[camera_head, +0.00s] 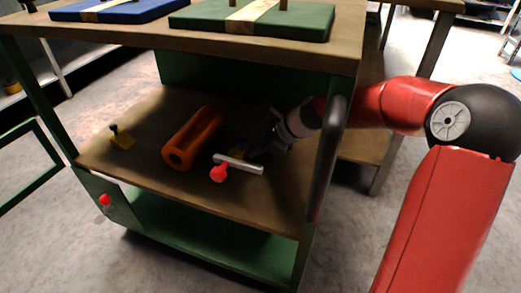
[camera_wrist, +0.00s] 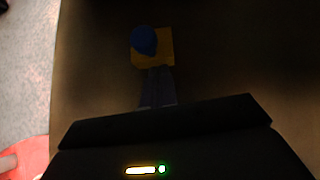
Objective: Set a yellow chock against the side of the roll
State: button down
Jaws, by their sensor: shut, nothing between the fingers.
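The orange roll (camera_head: 193,138) lies on the middle shelf of the green bench in the head view. A yellow chock with a blue knob (camera_head: 241,147) is right of the roll, apart from it and partly hidden by a pale bar and my gripper. The chock (camera_wrist: 166,47) with its blue knob also shows in the wrist view, just ahead of my fingertips. My gripper (camera_head: 254,153) is shut and empty, low over the shelf; it also shows in the wrist view (camera_wrist: 156,72). A second yellow chock (camera_head: 122,141) with a black knob sits left of the roll, apart from it.
A pale bar (camera_head: 240,164) with a red ball (camera_head: 219,173) is in front of my gripper. A dark upright (camera_head: 330,160) stands right of the shelf, close to my arm. The bench top (camera_head: 120,35) overhangs the shelf. Shelf space left of the roll is mostly free.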

aim_at(235, 150)
jog(key=a+p, duration=0.1)
jog(key=a, duration=0.2)
jog(key=w+a+p, duration=0.1)
jog(key=a, duration=0.1)
jog(key=shift+a+r, duration=0.15)
jog(key=shift+a, duration=0.25)
jog(key=shift+w+a, duration=0.15)
jog(key=shift+a, duration=0.15)
jog(key=shift+d, duration=0.25)
jog(key=d, duration=0.1)
jog(key=d+p, duration=0.1)
jog(key=d, duration=0.1)
jog(key=s+d+p, duration=0.1)
jog(key=shift+d+r, duration=0.2)
jog(key=shift+r, duration=0.15)
jog(key=p+v, duration=0.1)
jog(key=v, duration=0.7)
jog(key=shift+d+r, duration=0.2)
jog(key=shift+d, duration=0.05)
jog(key=c, duration=2.2)
grip_release()
jog(key=shift+s, duration=0.1)
